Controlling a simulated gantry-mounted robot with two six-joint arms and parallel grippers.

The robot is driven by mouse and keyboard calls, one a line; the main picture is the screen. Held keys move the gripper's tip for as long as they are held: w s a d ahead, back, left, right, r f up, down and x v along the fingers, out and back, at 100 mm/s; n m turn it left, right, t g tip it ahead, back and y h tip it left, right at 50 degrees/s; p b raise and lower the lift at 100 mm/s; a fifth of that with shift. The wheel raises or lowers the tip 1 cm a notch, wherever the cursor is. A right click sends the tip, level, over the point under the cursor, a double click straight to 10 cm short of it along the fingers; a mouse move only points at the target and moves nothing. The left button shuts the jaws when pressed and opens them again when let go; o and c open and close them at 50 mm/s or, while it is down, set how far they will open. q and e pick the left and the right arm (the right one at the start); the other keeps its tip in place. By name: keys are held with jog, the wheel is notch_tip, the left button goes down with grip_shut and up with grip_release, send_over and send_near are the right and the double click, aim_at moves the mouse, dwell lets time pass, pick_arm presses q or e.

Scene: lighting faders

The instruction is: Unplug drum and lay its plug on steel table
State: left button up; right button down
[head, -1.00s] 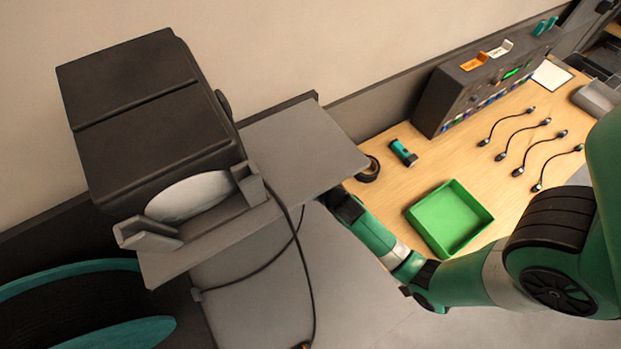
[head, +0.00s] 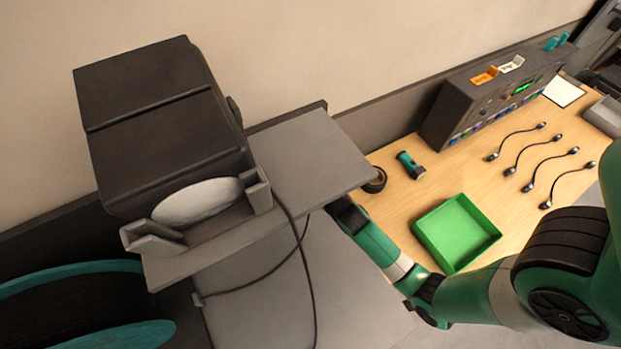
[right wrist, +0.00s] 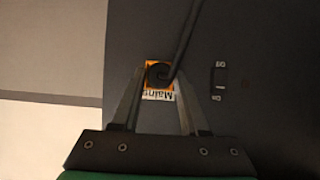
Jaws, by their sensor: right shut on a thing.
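A cable drum with teal rims (head: 85,268) shows in part at the lower left of the head view. In the right wrist view a dark round plug (right wrist: 159,73) with a cable (right wrist: 187,40) sits at an orange patch and a white "Mains" label on a dark panel. My right gripper (right wrist: 160,82) is closed around this plug, fingers on either side. In the head view my right arm reaches in from the right and its gripper is hidden beneath the grey shelf. A grey surface (head: 262,315), perhaps the steel table, lies below the shelf. My left gripper is out of view.
A black machine (head: 160,120) stands on the grey shelf (head: 310,155), with a dark cable (head: 302,250) hanging down. The wooden bench holds a green tray (head: 455,262), a tape roll (head: 374,181), a teal-and-black tool (head: 410,165), several short cables and a control box (head: 465,120).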

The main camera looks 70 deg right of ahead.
jog(key=shift+s+a+p, duration=0.2)
jog(key=shift+s+a, duration=0.55)
jog(key=shift+s, duration=0.2)
jog(key=shift+s+a+p, duration=0.15)
jog(key=shift+s+a, duration=0.55)
jog(key=shift+s, duration=0.25)
